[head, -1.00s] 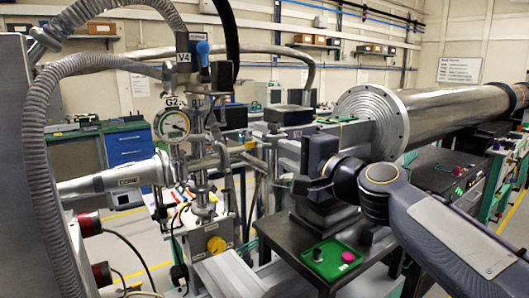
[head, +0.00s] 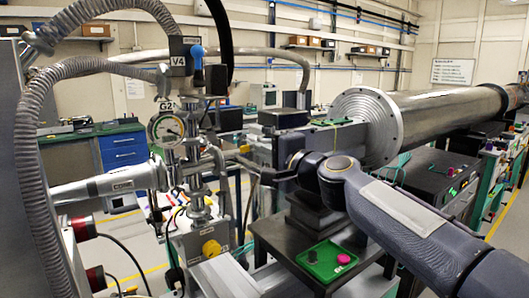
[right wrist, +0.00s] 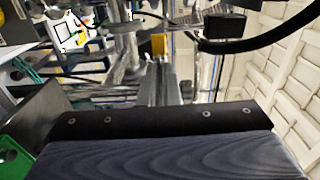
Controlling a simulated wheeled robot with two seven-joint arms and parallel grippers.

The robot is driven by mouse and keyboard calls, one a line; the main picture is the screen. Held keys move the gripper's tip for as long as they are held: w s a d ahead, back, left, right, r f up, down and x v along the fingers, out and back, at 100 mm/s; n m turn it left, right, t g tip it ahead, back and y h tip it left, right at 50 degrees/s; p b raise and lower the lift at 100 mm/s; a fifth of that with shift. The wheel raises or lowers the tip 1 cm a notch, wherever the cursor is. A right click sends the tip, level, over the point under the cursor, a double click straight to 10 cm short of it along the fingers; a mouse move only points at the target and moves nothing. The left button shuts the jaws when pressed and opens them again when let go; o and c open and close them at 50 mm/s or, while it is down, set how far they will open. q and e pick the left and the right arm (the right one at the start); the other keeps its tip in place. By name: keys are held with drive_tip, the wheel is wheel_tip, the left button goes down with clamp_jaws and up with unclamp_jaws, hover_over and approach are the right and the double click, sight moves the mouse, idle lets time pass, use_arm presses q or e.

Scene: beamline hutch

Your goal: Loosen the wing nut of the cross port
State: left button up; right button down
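The cross port (head: 196,176) is a steel vacuum pipe cross left of centre in the head view, below the round gauge G2 (head: 166,128). Its clamps are small and crowded, and I cannot make out the wing nut for certain. My right gripper (head: 264,176) is dark and reaches left toward the cross port, with a visible gap in the picture. Its fingertips are too small to judge. The right wrist view shows its black bolted plate and blurred steel pipework beyond; no held object is clear. My left gripper is not in view.
A black table carries a green tray (head: 318,262) with a pink knob-like piece, below my right arm. A valve with a blue handle (head: 197,55) and thick ribbed hoses (head: 30,150) stand around the port. A large steel beam pipe (head: 440,110) runs behind my arm.

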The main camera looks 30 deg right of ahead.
drive_tip(key=shift+n, duration=0.3)
drive_tip(key=shift+n+b, duration=4.7)
drive_tip(key=shift+n, duration=3.4)
drive_tip(key=c, duration=1.6)
unclamp_jaws()
drive_tip(key=shift+c, duration=0.2)
